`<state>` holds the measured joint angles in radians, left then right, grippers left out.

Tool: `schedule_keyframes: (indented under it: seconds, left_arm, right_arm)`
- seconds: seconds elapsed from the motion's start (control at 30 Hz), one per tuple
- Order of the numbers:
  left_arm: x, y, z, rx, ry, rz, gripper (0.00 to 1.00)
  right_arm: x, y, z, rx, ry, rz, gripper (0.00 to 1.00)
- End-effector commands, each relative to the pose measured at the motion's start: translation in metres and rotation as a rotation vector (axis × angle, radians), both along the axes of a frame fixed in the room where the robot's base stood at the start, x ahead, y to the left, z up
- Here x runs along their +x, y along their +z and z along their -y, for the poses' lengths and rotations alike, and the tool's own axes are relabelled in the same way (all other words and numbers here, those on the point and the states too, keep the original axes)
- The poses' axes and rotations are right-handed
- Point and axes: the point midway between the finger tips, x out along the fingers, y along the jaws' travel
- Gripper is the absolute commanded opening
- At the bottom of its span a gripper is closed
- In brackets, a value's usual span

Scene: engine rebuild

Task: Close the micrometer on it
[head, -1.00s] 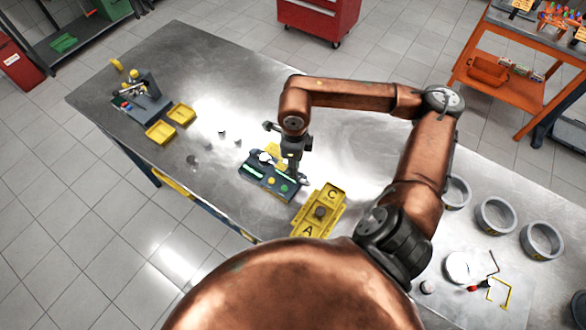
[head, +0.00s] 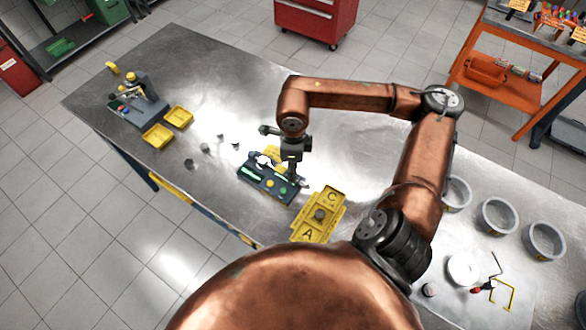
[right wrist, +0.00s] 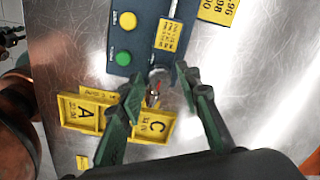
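The micrometer stand is a dark blue-grey base (head: 256,183) on the steel table, with a green and a yellow button. In the right wrist view the base (right wrist: 122,75) is at the top centre with a yellow label plate (right wrist: 168,36). A small silver round part (right wrist: 159,74), apparently the micrometer's end, sticks out at the base's near edge. My right gripper (right wrist: 161,75) has its two green-black fingers apart, one on each side of this part; contact is not clear. In the head view my right wrist hides much of the micrometer. My left gripper is not identifiable.
Yellow trays marked C (head: 331,197) and A (head: 308,234) lie right beside the stand. Small dark cylinders (head: 205,148) and two yellow trays (head: 178,117) lie to the left. Several grey rings (head: 498,216) are at the right. The table behind my wrist is clear.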

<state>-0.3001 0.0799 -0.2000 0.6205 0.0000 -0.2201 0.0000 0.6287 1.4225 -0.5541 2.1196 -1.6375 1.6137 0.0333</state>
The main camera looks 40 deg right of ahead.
Motion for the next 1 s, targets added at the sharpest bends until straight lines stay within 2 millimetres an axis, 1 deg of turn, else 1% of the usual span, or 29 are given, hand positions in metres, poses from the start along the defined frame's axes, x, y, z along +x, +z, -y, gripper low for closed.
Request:
schedule_keyframes:
  seconds: [0.07, 0.33, 0.47, 0.57, 0.8, 0.9, 1.0]
  left_arm:
    - [0.000, 0.000, 0.000, 0.000, 0.000, 0.000, 0.30]
    - [-0.002, 0.000, -0.001, 0.001, 0.001, -0.002, 0.30]
    - [-0.001, 0.000, -0.001, 0.001, 0.001, -0.001, 0.30]
    - [-0.001, 0.000, -0.001, 0.001, 0.000, -0.001, 0.30]
    - [0.000, 0.000, 0.000, 0.000, 0.000, 0.000, 0.30]
    - [0.000, 0.000, 0.000, 0.000, 0.000, 0.000, 0.30]
    - [0.000, 0.000, 0.000, 0.000, 0.000, 0.000, 0.30]
  right_arm:
    - [0.000, 0.000, 0.000, -0.001, 0.000, -0.001, 0.38]
    - [0.000, 0.000, 0.000, -0.001, -0.001, -0.001, 0.38]
    - [0.001, 0.010, 0.000, 0.000, -0.001, 0.001, 0.38]
    - [0.001, 0.026, 0.001, -0.001, -0.001, 0.003, 0.38]
    - [0.001, 0.076, 0.000, -0.001, -0.001, 0.004, 0.38]
    - [0.001, 0.094, 0.000, 0.000, 0.000, 0.003, 0.38]
    - [0.001, 0.107, 0.000, -0.001, 0.000, 0.002, 0.38]
